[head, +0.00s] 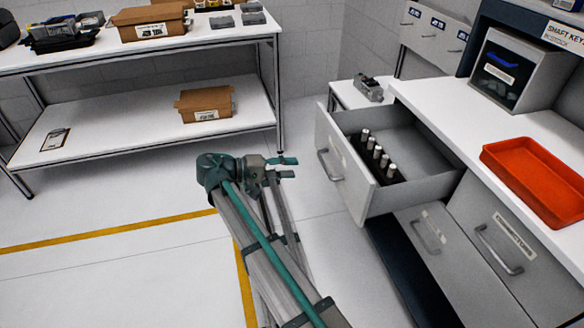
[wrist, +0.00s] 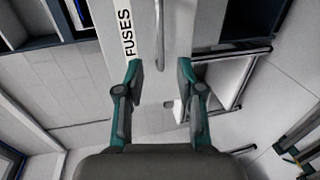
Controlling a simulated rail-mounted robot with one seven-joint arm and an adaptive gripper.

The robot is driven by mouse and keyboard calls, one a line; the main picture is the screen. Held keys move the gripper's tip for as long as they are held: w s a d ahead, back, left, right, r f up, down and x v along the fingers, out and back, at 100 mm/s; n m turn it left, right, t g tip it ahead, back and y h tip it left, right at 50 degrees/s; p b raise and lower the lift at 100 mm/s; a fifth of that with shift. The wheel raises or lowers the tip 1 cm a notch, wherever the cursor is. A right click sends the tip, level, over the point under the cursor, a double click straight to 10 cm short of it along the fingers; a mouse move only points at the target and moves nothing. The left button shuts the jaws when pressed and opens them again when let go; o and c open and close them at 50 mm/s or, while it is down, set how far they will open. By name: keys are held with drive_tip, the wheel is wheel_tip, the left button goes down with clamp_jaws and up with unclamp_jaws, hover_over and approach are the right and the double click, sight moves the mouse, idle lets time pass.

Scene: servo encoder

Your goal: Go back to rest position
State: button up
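My gripper (head: 286,167) is open and empty in the head view. It is at the end of my arm, over the floor to the left of the open drawer (head: 348,165). Its two fingers are apart and touch nothing. The wrist view also shows my gripper (wrist: 160,92) with its teal fingers spread and nothing between them. Beyond the fingers there is a pale front with a handle and a "FUSES" label (wrist: 129,34).
The open drawer holds several dark parts with metal shafts (head: 376,154). A red tray (head: 535,175) lies on the right white counter. A shelf bench (head: 120,115) with cardboard boxes stands at the back left. The floor (head: 120,275) left of my arm is clear.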

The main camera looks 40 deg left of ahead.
idle(0.3)
drive_tip(key=d+f+n+g+y, duration=0.1)
drive_tip(key=d+f+g, duration=0.15)
drive_tip(key=f, duration=0.45)
drive_tip(key=d+f+g+y, duration=0.1)
drive_tip(key=d+f+y, duration=0.1)
drive_tip(key=d+f, duration=0.35)
drive_tip(key=d+f+n+g+y, duration=0.1)
drive_tip(key=d+f, duration=0.1)
drive_tip(key=f, duration=0.6)
drive_tip(key=s+d+f+m+g+y, duration=0.1)
drive_tip(key=s+d+f+g, duration=0.15)
drive_tip(key=d+f, duration=0.75)
drive_tip(key=s+d+f+m+g, duration=0.2)
drive_tip(key=d+f+g, duration=0.2)
drive_tip(key=d+f, duration=0.6)
drive_tip(key=s+d+f+m+g+y, duration=0.2)
drive_tip(key=s+d+f+m+g, duration=0.1)
drive_tip(key=s+d, duration=0.55)
drive_tip(key=s+d+f+m+g+y, duration=0.1)
drive_tip(key=s+d+f+m+g, duration=0.15)
drive_tip(key=s+d, duration=0.65)
drive_tip(key=s+d+f+m+g+y, duration=0.2)
drive_tip(key=s+d+f+m, duration=0.15)
drive_tip(key=s+d, duration=0.5)
wheel_tip(320, 180, up, 14)
drive_tip(key=w+d+p, duration=0.1)
drive_tip(key=p, duration=1.2)
drive_tip(key=shift+w+d+f, duration=0.2)
drive_tip(key=shift+d, duration=0.05)
